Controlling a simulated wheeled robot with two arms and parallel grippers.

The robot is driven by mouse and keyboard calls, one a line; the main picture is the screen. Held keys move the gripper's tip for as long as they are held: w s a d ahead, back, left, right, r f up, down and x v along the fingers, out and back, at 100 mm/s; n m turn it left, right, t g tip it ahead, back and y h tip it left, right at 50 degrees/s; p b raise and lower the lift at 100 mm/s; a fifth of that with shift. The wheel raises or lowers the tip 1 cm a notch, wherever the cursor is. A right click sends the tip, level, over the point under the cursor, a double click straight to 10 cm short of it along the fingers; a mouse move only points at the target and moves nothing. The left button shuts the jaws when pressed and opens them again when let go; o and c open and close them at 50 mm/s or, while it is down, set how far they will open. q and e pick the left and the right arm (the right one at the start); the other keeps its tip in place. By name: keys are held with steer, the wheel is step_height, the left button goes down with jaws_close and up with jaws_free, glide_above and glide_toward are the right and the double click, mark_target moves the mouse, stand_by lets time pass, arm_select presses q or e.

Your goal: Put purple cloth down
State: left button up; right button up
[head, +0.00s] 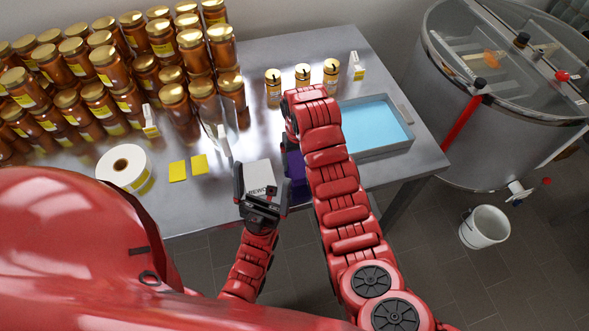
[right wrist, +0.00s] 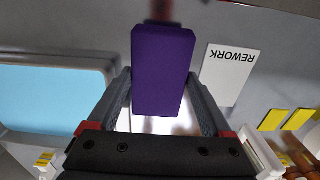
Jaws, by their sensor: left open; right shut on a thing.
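The purple cloth (right wrist: 163,68) is a folded block between the fingers of my right gripper (right wrist: 160,100) in the right wrist view. In the head view only part of the cloth (head: 297,168) shows beside my right arm, which hides the rest and the right gripper's fingers. Whether the cloth touches the table is not clear. My left gripper (head: 262,182) is open and empty in the head view, in front of the white REWORK card (head: 259,174). The card (right wrist: 232,73) also lies beside the cloth in the right wrist view.
The steel table (head: 225,179) carries stacked honey jars (head: 105,70) at left, a label roll (head: 124,167), yellow labels (head: 178,171) and three small jars (head: 302,76) at the back. A grey tray (head: 408,141) with blue inside is at right. A tank (head: 470,120) and white bucket (head: 485,227) stand beyond.

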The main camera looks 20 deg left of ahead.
mark_target(294, 156)
steer(key=shift+w+a+r+p, duration=0.2)
steer(key=shift+w+a+p, duration=0.1)
steer(key=shift+a+p, duration=0.05)
steer(key=shift+w+a, duration=0.35)
steer(key=shift+a, duration=0.05)
steer(key=shift+w+a+f+p, duration=0.15)
steer(key=shift+f+p, duration=0.1)
steer(key=shift+p, duration=0.15)
steer(key=shift+f+p, duration=0.5)
steer(key=shift+f, duration=1.25)
steer(key=shift+f, duration=0.1)
